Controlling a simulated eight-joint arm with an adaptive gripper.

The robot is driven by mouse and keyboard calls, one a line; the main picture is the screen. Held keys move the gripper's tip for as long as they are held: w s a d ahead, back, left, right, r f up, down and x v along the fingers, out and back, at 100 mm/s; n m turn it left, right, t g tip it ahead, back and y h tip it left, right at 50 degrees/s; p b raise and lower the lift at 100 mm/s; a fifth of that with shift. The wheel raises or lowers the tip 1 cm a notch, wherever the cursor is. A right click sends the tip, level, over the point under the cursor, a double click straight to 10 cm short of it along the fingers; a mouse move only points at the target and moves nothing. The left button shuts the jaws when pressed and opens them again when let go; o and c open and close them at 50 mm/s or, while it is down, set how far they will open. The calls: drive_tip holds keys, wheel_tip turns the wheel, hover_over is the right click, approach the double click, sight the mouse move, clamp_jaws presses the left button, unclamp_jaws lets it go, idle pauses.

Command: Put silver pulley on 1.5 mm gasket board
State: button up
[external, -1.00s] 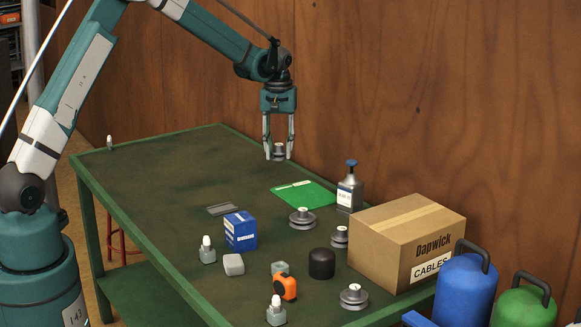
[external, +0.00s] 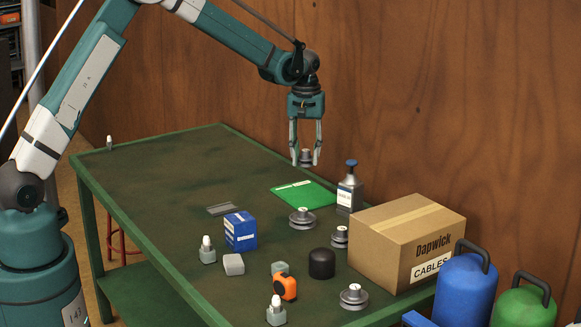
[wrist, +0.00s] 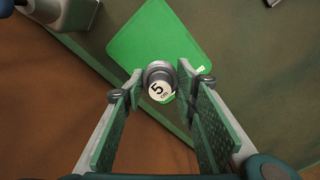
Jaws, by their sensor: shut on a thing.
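My gripper (external: 305,163) is shut on a silver-grey pulley (external: 305,155) and holds it in the air over the back of the table. In the wrist view the pulley (wrist: 160,76) sits between the fingertips, with a "5 cm" label on its top. A flat green board (external: 305,194) lies on the table below and a little in front of the gripper. In the wrist view the board (wrist: 150,40) shows behind the pulley, with a gap. Its small white label is too small to read. A thin grey plate (external: 221,209) lies farther left.
Other pulleys stand on the table (external: 150,175): one (external: 302,219) by the board, one (external: 340,237) by the carton (external: 410,240), one (external: 354,297) in front. The table's left half is mostly clear.

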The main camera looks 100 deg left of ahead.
hover_over(306, 194)
drive_tip(key=shift+s+f, duration=0.1)
drive_tip(key=shift+f, duration=2.9)
drive_tip(key=shift+f+b, duration=0.1)
drive_tip(key=shift+b, duration=0.2)
drive_tip(key=shift+f, duration=1.75)
drive_tip(key=shift+f+b, duration=0.15)
drive_tip(key=shift+b, duration=0.15)
drive_tip(key=o, duration=1)
drive_tip(key=shift+r, duration=0.2)
wheel_tip(306, 194, up, 12)
drive_tip(key=shift+f+p, duration=0.1)
drive_tip(key=shift+p, duration=0.65)
